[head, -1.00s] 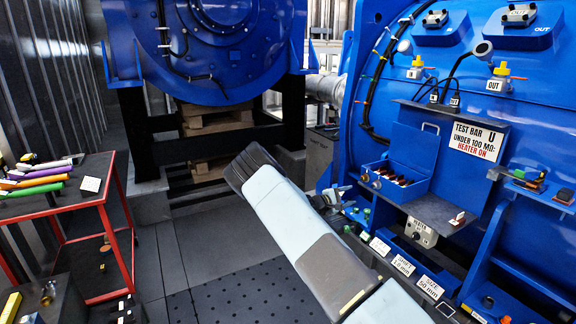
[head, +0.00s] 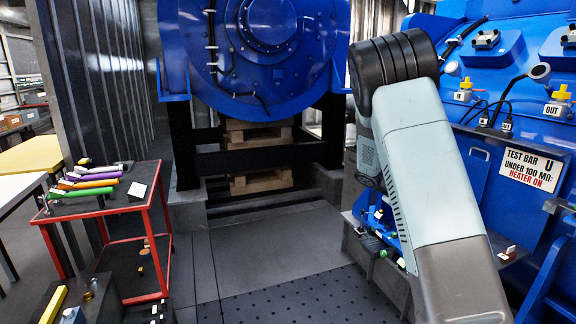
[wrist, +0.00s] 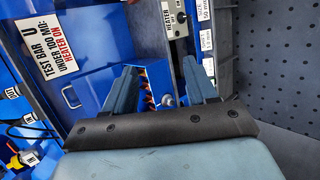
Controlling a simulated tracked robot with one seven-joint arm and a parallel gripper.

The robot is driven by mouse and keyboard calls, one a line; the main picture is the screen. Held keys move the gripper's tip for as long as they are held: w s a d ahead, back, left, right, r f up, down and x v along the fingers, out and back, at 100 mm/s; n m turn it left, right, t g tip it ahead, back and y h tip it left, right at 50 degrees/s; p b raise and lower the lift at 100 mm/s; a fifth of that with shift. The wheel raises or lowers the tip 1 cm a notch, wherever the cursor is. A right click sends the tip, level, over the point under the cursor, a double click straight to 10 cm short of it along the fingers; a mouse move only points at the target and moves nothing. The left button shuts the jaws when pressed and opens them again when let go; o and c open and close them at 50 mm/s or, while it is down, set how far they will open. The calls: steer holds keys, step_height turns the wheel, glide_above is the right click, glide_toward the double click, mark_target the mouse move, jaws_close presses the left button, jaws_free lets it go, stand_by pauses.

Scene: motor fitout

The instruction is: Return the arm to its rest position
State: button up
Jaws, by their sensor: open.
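My arm rises from the lower right of the head view and bends at a black-ribbed joint, in front of the blue machine on the right. My gripper (wrist: 164,90) shows in the wrist view with its two blue-grey fingers apart and nothing between them. Past the fingertips are a blue open box (wrist: 100,82) with orange-brown items in it and a small shelf. In the head view my gripper is hidden behind my arm.
A red-framed cart (head: 150,232) with coloured-handled tools stands at the left. A large blue motor (head: 255,60) rests on a dark frame at the back. The sign (head: 531,169) reads "TEST BAR U". Grey floor (head: 265,255) lies open between cart and machine.

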steer(key=s+a+r+m+t+y, duration=0.1)
steer(key=s+a+r+y, duration=0.3)
steer(key=s+r, duration=0.45)
steer(key=s+a+r+m+t+y, duration=0.1)
steer(key=s+a+r+y, duration=0.35)
steer(key=s, duration=0.75)
steer(key=s+a+r+t+y, duration=0.1)
steer(key=s+a, duration=0.3)
steer(key=s, duration=0.4)
steer(key=s+a+r+t+y, duration=0.1)
steer(key=s+a+r, duration=0.3)
steer(key=s, duration=0.5)
steer(key=shift+a+r+t, duration=0.35)
steer(key=shift+a+t, duration=0.3)
steer(key=shift+t, duration=0.15)
steer(key=shift+s, duration=0.1)
